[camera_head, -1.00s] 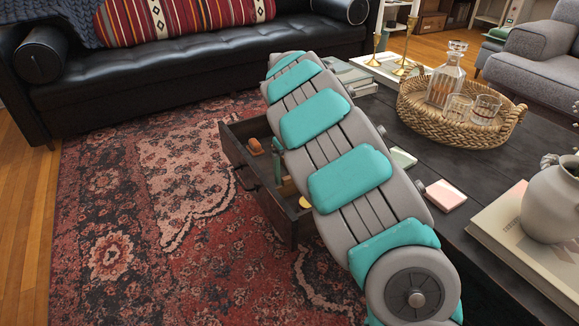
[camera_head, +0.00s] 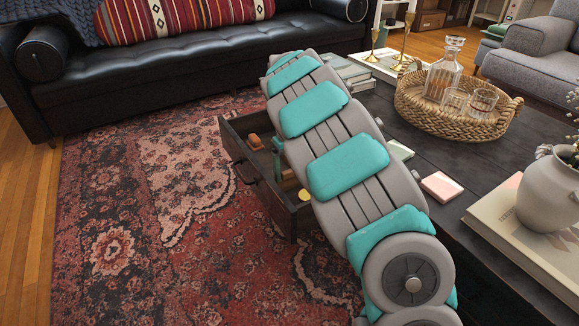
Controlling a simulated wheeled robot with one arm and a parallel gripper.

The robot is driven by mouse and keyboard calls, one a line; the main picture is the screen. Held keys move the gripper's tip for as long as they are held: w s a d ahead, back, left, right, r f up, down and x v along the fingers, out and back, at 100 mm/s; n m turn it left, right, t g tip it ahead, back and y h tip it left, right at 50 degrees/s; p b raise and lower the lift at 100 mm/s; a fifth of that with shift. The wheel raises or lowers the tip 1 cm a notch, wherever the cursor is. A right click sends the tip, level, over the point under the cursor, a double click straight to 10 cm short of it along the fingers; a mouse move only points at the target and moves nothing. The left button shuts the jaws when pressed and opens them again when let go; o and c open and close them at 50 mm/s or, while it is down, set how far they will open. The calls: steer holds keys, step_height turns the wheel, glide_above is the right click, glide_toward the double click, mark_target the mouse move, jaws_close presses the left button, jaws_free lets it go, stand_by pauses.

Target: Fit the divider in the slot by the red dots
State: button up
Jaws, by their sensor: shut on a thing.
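My arm crosses the middle of the view and covers part of an open drawer (camera_head: 262,185) that juts out of the dark coffee table on its left side. My gripper does not show; it is hidden behind the arm links. I see neither a divider I can make out for sure nor any red dots. In the drawer are an orange-brown item (camera_head: 255,141), a narrow grey-green upright item (camera_head: 277,160), and a small yellow round item (camera_head: 304,194) by the near end. I cannot tell what the grey-green item is. The drawer's right part is hidden.
The coffee table (camera_head: 415,165) also bears a woven tray (camera_head: 425,112) with a decanter and glasses, a pink box (camera_head: 442,186), books (camera_head: 505,225) and a white vase (camera_head: 548,205). The red rug (camera_head: 150,220) left of the drawer is clear. A black sofa (camera_head: 200,60) stands behind.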

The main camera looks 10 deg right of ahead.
mark_target(289, 170)
steer(key=shift+s+d+f, duration=0.1)
steer(key=shift+s+f, duration=0.2)
steer(key=shift+f, duration=0.35)
steer(key=shift+s+f, duration=0.25)
steer(key=shift+f, duration=0.35)
steer(key=c, duration=0.3)
steer(key=shift+w+r+g+p, duration=0.25)
steer(key=shift+g+p, duration=0.05)
steer(key=shift+p, duration=0.1)
steer(key=shift+w+r, duration=0.1)
steer(key=shift+c, duration=0.9)
steer(key=shift+r, duration=0.35)
jaws_close()
steer(key=shift+w+r+p, duration=0.15)
steer(key=shift+r+p, duration=0.5)
steer(key=shift+r, duration=0.85)
steer(key=shift+w+r+p, duration=0.1)
steer(key=shift+r+p, duration=0.5)
steer(key=shift+r, duration=0.9)
